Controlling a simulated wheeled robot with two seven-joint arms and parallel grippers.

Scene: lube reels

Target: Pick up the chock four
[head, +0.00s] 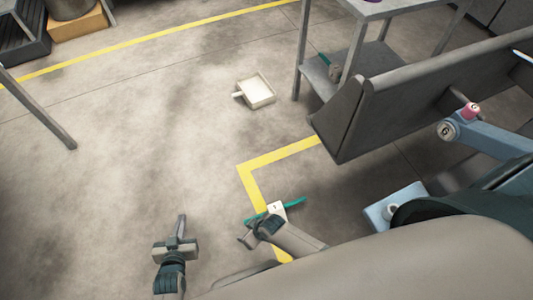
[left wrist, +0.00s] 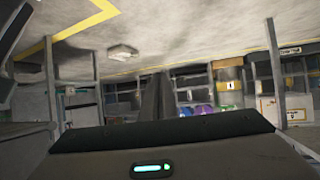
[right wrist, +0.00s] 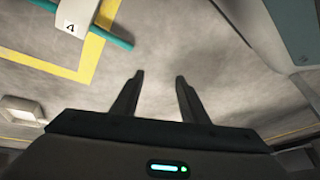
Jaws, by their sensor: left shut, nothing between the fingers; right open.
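The chock four (head: 277,209) is a small white block marked "4" with a teal bar through it. It lies on the floor by the yellow line's corner, and also shows at the upper left of the right wrist view (right wrist: 76,16). My right gripper (head: 247,238) is just beside it in the head view, partly covering it and the bar. In the right wrist view my right gripper (right wrist: 159,78) has two fingers spread and empty, apart from the chock. My left gripper (head: 180,226) is shut and empty, over the floor to the left of the chock.
A cream pan (head: 258,91) lies on the floor further off. A grey table (head: 382,8) with a lower shelf stands at the upper right. A large grey panel (head: 430,85) and blue machine parts (head: 490,135) crowd the right. The floor at left is mostly clear.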

